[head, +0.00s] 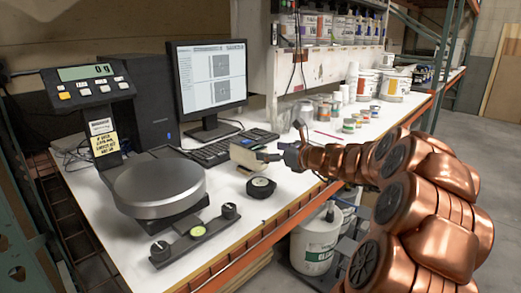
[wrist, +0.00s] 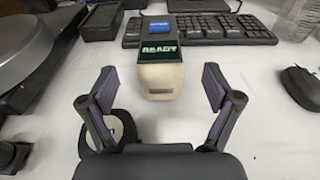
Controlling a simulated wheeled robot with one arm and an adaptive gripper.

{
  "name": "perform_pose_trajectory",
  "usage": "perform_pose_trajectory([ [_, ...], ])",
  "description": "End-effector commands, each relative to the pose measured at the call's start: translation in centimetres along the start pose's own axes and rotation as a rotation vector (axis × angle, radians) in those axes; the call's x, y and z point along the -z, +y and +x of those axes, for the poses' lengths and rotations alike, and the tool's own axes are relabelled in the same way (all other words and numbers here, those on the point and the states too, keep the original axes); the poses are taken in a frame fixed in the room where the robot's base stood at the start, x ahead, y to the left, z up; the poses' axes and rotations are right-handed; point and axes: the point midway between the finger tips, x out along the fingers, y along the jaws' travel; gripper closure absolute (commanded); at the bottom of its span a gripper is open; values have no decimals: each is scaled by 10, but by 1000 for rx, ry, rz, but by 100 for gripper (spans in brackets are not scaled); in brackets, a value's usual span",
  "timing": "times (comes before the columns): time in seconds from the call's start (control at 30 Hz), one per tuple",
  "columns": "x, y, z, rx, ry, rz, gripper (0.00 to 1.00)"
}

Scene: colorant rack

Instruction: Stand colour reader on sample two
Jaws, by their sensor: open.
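The colour reader is a beige block (wrist: 160,80) with a dark "READY" display and a blue button, lying on the white bench in the wrist view. In the head view the colour reader (head: 246,154) shows as a pale box beside the keyboard. My gripper (wrist: 160,88) is open, its two fingers either side of the reader's near end and not touching it. In the head view my gripper (head: 272,156) is at the reader's right. A round black puck with a pale face (wrist: 118,128) is partly behind the left finger; it also shows in the head view (head: 261,187). I cannot tell which thing is sample two.
A scale with a round grey pan (head: 158,186) stands left, with a foot bar (head: 195,233) at its front. The keyboard (wrist: 200,30) lies just behind the reader. A dark mouse (wrist: 302,88) is at right. Small tubs (head: 349,124) stand further right.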

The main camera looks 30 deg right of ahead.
Motion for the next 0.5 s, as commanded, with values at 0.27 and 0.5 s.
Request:
perform_pose_trajectory([
  [0.27,-1,-1,-44,3,0,-2,11],
  [0.5,0,0,-56,1,-1,-1,11],
])
